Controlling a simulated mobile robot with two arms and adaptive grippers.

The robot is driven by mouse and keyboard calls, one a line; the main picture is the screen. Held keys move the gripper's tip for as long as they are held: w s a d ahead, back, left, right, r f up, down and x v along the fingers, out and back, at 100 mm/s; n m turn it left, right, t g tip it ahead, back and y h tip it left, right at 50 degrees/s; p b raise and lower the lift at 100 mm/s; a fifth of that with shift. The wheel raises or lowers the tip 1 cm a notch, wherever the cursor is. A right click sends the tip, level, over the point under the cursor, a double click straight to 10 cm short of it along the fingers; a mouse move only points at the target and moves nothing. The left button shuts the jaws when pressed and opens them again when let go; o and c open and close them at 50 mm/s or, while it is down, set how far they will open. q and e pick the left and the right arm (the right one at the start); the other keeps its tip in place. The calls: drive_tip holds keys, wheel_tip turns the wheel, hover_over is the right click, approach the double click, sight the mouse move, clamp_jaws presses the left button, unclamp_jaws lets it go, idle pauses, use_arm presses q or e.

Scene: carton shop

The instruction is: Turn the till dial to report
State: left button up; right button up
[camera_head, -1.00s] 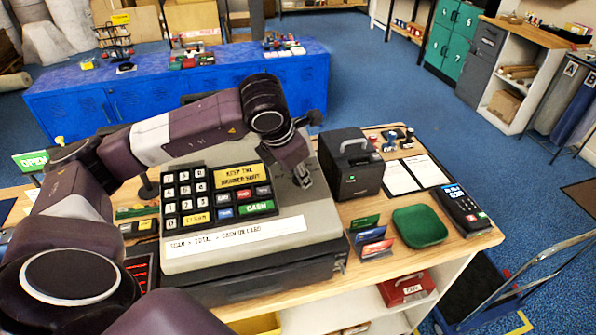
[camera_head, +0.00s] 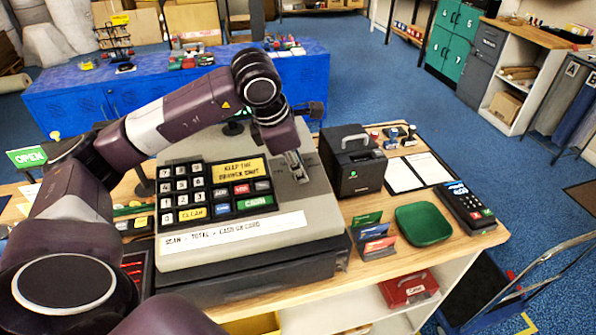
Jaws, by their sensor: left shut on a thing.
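The grey till (camera_head: 318,200) stands on the wooden counter, with a black keypad (camera_head: 215,190) and a yellow sign on its sloped face. My left gripper (camera_head: 297,170) is at the till's upper right, beside the yellow sign, pointing down at the sloped face. It is shut on the till dial, which the fingers mostly hide. I cannot read the dial's marks or its setting. My right gripper is not in view.
A black receipt printer (camera_head: 354,162) stands right of the till. Coloured cards (camera_head: 372,238), a green tray (camera_head: 423,224) and a card terminal (camera_head: 468,206) are on the counter's right part. A blue cabinet (camera_head: 300,85) stands behind.

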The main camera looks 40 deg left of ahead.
use_arm(q)
drive_tip(key=m+g, duration=0.1)
drive_tip(key=m, duration=0.2)
drive_tip(key=m+h, duration=0.1)
drive_tip(key=m, duration=0.2)
drive_tip(key=shift+w+r+g+b, duration=0.1)
drive_tip(key=shift+w+g+b, duration=0.1)
drive_tip(key=shift+g+b, duration=0.2)
drive_tip(key=m, duration=0.2)
drive_tip(key=m+g, duration=0.1)
drive_tip(key=m, duration=0.2)
drive_tip(key=shift+w+g, duration=0.1)
drive_tip(key=shift+g, duration=0.2)
drive_tip(key=shift+a+m, duration=0.1)
drive_tip(key=shift+m, duration=0.2)
drive_tip(key=o, duration=1.1)
drive_tip(key=r, duration=0.4)
drive_tip(key=a+r, duration=0.1)
drive_tip(key=r, duration=0.3)
drive_tip(key=s+r, duration=0.1)
drive_tip(key=r, duration=0.2)
drive_tip(key=shift+a+r, duration=0.35)
drive_tip(key=shift+r, duration=0.05)
